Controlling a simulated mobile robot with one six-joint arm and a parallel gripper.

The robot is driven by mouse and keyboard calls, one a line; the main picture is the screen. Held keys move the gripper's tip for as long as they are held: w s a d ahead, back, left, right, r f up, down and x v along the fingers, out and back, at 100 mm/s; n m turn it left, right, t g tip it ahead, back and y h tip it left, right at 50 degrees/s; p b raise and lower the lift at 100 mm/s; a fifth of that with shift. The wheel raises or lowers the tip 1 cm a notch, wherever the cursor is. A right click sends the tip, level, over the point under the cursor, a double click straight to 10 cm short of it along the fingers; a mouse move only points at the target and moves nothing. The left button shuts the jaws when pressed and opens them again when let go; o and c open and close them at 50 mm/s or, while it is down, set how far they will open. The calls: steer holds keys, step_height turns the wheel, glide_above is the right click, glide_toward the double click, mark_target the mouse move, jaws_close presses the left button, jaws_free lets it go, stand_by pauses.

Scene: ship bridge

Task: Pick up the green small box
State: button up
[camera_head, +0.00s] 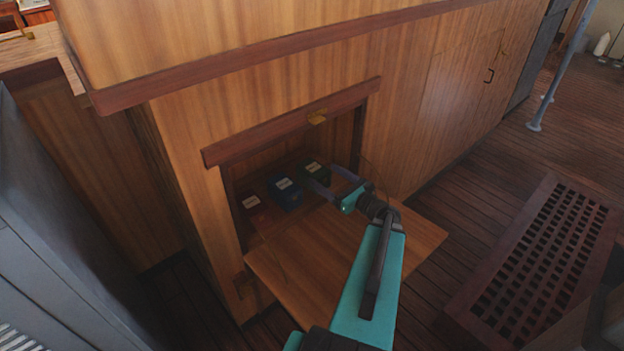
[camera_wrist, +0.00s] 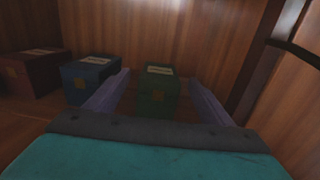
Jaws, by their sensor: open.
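The green small box (camera_head: 314,173) stands inside an open wooden compartment, the rightmost of three small boxes with pale labels on top. In the wrist view the green box (camera_wrist: 158,92) is straight ahead, between the two fingers of my gripper (camera_wrist: 160,90). My gripper (camera_head: 334,181) is open and reaches in at the compartment's mouth from the right. The fingers show on either side of the box, with gaps, and do not visibly touch it. The lower front of the box is partly hidden by my gripper's palm in the wrist view.
A blue box (camera_head: 286,194) stands just left of the green one, and a red box (camera_head: 252,207) farther left. The lowered wooden flap (camera_head: 290,262) lies below my arm. The compartment's right wall (camera_wrist: 262,60) is close to my right finger.

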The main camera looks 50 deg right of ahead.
mark_target(314, 167)
steer(key=shift+w, duration=0.3)
steer(key=shift+w, duration=0.1)
steer(key=shift+w+d+b, duration=0.2)
steer(key=shift+w+b, duration=0.35)
steer(key=shift+w, duration=2.5)
steer(key=shift+c, duration=0.3)
steer(key=c, duration=1.3)
steer(key=shift+r, duration=0.1)
